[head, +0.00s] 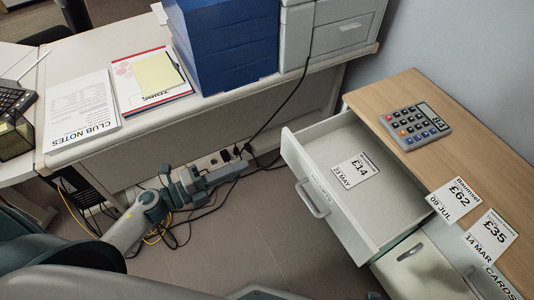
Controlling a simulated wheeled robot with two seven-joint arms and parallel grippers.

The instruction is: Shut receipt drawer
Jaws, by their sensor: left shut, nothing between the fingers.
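The receipt drawer (300,150) is white and stands open, pulled out to the left from the wooden-topped cabinet at right. Its grey bar handle (312,199) is on its front. A receipt marked £14, 23 May (354,170) lies inside it. My left gripper (238,170) is shut and empty. It is left of the drawer front, apart from it, with its fingers pointing right. My right gripper is not in view.
A calculator (415,126) and receipts marked £62 (454,200) and £35 (490,236) lie on the cabinet top (440,90). Another drawer (415,265) is below. A desk (60,55) with papers and blue trays (225,45) stands behind. Cables (262,140) lie near my gripper.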

